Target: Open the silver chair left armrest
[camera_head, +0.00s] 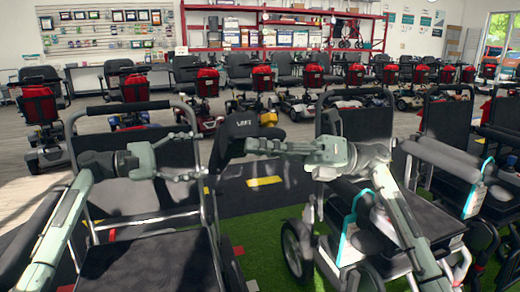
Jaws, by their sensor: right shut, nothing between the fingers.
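The silver chair (150,262) is at the lower left, with a silver tube frame, black seat and black back panel. A black piece marked "LEFT", which looks like its left armrest (243,125), stands at the chair's right-hand side in the picture; its lower part looks tilted and partly hidden. My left gripper (199,155) is open and empty in front of the backrest, just left of this piece. My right gripper (250,147) is shut and empty, its tips at the lower part of the marked piece; I cannot tell whether they touch.
Another black wheelchair (365,120) stands to the right, with its wheel (296,252) near the green mat (265,262). More chairs stand at the far right. Rows of red scooters (205,82) and a red shelf rack (280,12) fill the back. Grey floor lies between.

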